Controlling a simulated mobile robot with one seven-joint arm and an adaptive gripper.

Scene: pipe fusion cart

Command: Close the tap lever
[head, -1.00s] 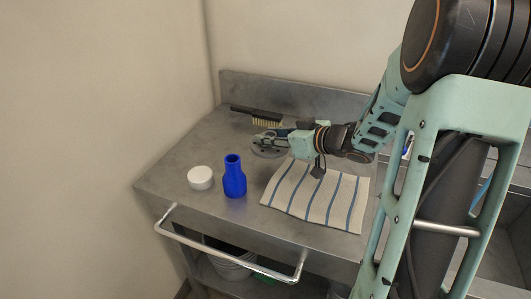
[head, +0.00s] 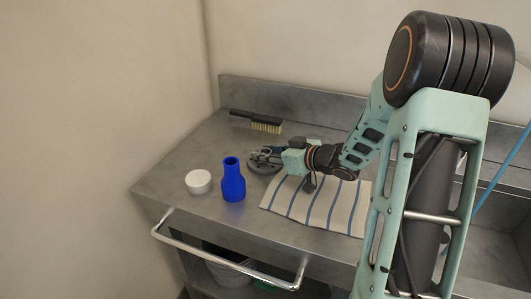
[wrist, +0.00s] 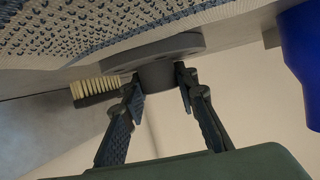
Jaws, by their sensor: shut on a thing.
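I cannot make out a tap or a tap lever in either view. My gripper (head: 262,155) is over the metal cart top, left of the striped cloth. In the wrist view, my gripper (wrist: 160,82) has its two dark fingers on either side of the narrow neck of a grey round flanged part (wrist: 165,48). In the head view this grey flanged part (head: 264,165) shows as a disc below the fingers, partly covered by them. I cannot tell whether it touches the cart top.
A blue bottle (head: 233,180) and a white round lid (head: 198,182) stand left of my gripper. A brush (head: 258,120) lies behind it. The striped cloth (head: 335,210) lies to the right. The cart (head: 165,190) has a front rail (head: 225,262).

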